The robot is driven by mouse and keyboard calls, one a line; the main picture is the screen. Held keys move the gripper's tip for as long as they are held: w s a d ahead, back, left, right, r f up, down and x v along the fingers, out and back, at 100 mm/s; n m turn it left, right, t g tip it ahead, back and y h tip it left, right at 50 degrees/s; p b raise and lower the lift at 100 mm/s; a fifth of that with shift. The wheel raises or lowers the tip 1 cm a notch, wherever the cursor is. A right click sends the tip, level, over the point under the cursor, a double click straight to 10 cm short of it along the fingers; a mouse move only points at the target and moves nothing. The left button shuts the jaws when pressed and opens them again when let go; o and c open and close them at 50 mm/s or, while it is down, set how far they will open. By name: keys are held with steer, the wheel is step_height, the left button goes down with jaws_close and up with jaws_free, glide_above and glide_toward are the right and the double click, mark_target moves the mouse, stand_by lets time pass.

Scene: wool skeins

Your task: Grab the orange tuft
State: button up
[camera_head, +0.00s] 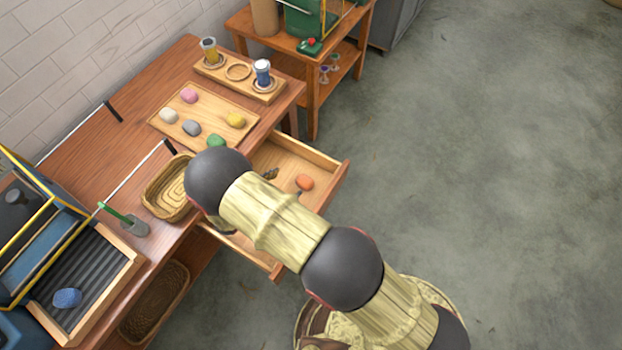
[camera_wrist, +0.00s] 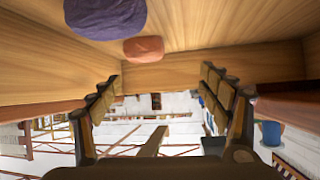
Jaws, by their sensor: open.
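The orange tuft (camera_head: 305,182) lies on the floor of the open wooden drawer (camera_head: 325,158), right of my arm in the head view. In the wrist view the orange tuft (camera_wrist: 144,49) shows at the upper middle, beyond the fingertips and a little left of centre. My gripper (camera_wrist: 162,90) is open and empty, with its fingers spread left and right. A larger purple tuft (camera_wrist: 105,17) lies beside the orange one in the wrist view, nearer the top edge. My arm hides most of the gripper in the head view.
A wooden board (camera_head: 208,112) on the table holds several coloured tufts. A wicker basket (camera_head: 165,188) stands left of my arm. A ribbed tray (camera_head: 75,285) holds a blue tuft (camera_head: 67,298). The drawer walls bound the space around the orange tuft. The floor at right is clear.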

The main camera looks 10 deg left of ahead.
mark_target(302, 182)
steer(key=shift+s+d+f+h, duration=0.5)
steer(key=shift+s+d+f, duration=0.1)
steer(key=shift+s+d, duration=0.2)
steer(key=shift+w+d+f, duration=0.1)
steer(key=shift+d+f, duration=0.1)
steer(key=shift+a+b+x, duration=0.2)
steer(key=shift+b+x, duration=0.8)
steer(key=shift+x, duration=2.55)
steer(key=shift+w+f, duration=0.1)
steer(key=shift+c, duration=0.3)
steer(key=c, duration=0.7)
steer(key=shift+c, duration=0.6)
